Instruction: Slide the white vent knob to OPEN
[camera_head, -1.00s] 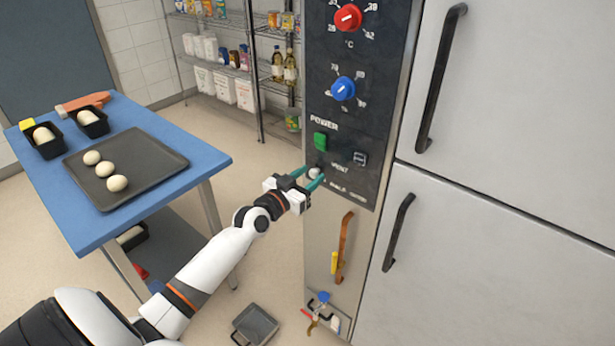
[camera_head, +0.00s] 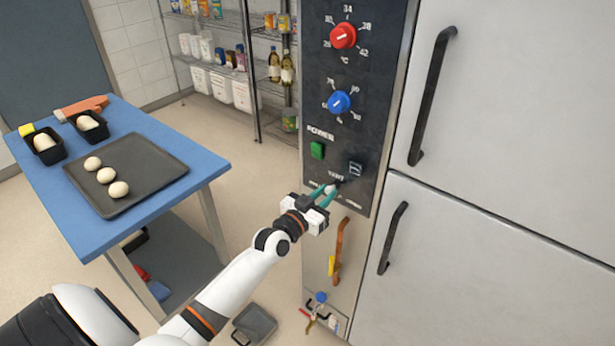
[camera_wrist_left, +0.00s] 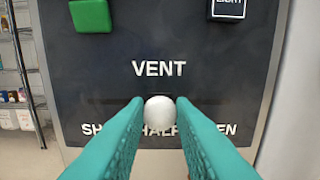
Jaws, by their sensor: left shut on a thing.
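The white vent knob (camera_wrist_left: 160,108) sits below the word VENT on the dark control panel (camera_wrist_left: 100,50), just above the HALF label in the left wrist view. The SHUT label is at left and the OPEN label at right, both partly hidden by my fingers. My left gripper (camera_head: 325,194) is shut on the knob, with one teal finger on each side of it. In the head view the knob (camera_head: 331,189) is small and partly covered by the fingers. My right gripper is not in view.
A green power button (camera_head: 317,150) and a light switch (camera_head: 355,169) are just above the knob. Blue (camera_head: 339,102) and red (camera_head: 343,36) dials are higher up. An orange-brown handle (camera_head: 339,245) hangs below. A blue table (camera_head: 205,160) with a dough tray stands left.

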